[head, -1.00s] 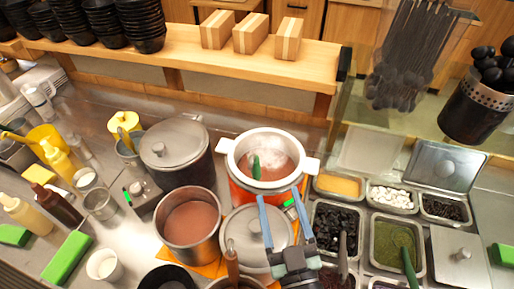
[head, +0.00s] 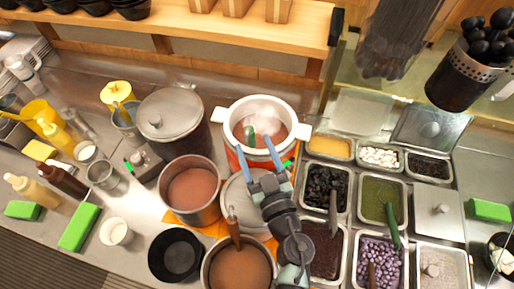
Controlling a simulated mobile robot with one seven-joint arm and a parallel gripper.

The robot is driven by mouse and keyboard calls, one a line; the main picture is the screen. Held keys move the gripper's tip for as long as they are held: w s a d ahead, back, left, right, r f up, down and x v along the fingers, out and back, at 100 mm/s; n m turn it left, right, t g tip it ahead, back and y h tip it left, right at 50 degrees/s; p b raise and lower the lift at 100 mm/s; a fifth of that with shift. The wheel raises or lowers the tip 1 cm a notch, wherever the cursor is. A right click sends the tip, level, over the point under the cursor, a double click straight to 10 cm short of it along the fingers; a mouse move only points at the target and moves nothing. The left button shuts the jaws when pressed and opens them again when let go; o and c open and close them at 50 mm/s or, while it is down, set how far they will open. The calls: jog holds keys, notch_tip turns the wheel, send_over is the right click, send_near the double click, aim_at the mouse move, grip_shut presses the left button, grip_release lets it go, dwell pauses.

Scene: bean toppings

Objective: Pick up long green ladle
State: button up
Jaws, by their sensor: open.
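A green ladle (head: 250,134) stands in the white-rimmed pot (head: 231,112) of reddish soup, its lower part hidden in the soup. Another green-handled utensil (head: 392,226) leans in the tray of green topping (head: 362,203) at right. I cannot tell from its visible part how long the ladle in the pot is. My gripper (head: 257,144) is open and empty, with its two blue fingers pointing at the near side of the pot. In the picture its fingertips overlap the near rim, just below the green ladle. I cannot tell their height above it.
A lidded pot (head: 168,118) and an open pot of brown soup (head: 192,191) stand left of the white pot. A metal lid (head: 237,192) lies in front of it, partly behind my arm. Several topping trays fill the right. A wooden shelf (head: 200,35) runs along the back.

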aim_at(252, 139)
jog(key=x, duration=0.4)
jog(key=shift+w, duration=0.35)
grip_shut()
